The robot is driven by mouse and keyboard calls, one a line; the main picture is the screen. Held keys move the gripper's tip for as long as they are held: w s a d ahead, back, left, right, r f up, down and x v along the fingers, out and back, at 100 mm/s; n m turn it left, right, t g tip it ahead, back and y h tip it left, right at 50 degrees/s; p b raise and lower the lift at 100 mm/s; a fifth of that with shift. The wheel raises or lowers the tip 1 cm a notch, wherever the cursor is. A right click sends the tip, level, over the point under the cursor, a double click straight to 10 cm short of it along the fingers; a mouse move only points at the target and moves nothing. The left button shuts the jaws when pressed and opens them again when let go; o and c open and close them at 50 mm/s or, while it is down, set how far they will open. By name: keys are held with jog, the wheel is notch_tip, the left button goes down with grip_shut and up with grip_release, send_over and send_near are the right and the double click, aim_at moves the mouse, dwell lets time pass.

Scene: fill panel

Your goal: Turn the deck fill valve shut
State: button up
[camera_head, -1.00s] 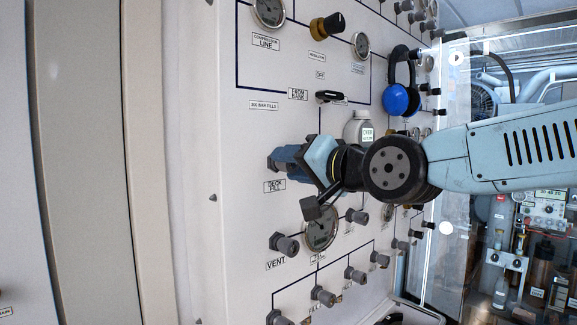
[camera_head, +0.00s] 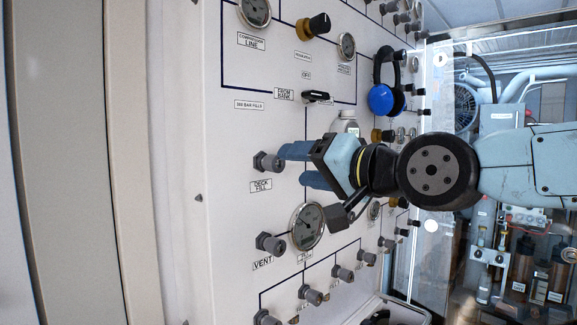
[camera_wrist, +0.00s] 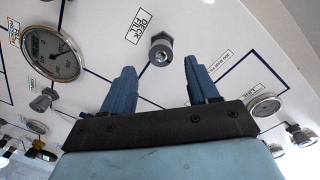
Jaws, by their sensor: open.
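The deck fill valve is a grey knob (camera_head: 268,162) on the white panel, just above its "DECK FILL" label (camera_head: 261,186). In the wrist view the knob (camera_wrist: 161,48) shows beyond the fingertips, roughly between them, with the label (camera_wrist: 138,27) to its upper left. My gripper (camera_head: 292,165) has blue fingers, spread apart and empty. In the head view it is to the right of the knob. The fingers look apart from the knob; the exact gap is hard to tell.
A pressure gauge (camera_head: 307,226) and the vent knob (camera_head: 269,243) are below. A black-handled selector (camera_head: 315,97) and blue ear defenders (camera_head: 384,97) are above. Several more knobs line the lower panel. The panel left of the deck fill knob is bare.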

jog(key=v, duration=0.7)
jog(key=shift+d+f, duration=0.1)
jog(key=shift+d, duration=0.05)
jog(key=s+d+f+g+h, duration=0.1)
jog(key=d+f+g+h, duration=0.5)
jog(key=d+f+h, duration=0.7)
jog(key=d+f, duration=0.6)
jog(key=f, duration=0.1)
jog(key=shift+s+f, duration=0.25)
jog(key=shift+s, duration=0.05)
jog(key=shift+d, duration=0.1)
dwell(1.0)
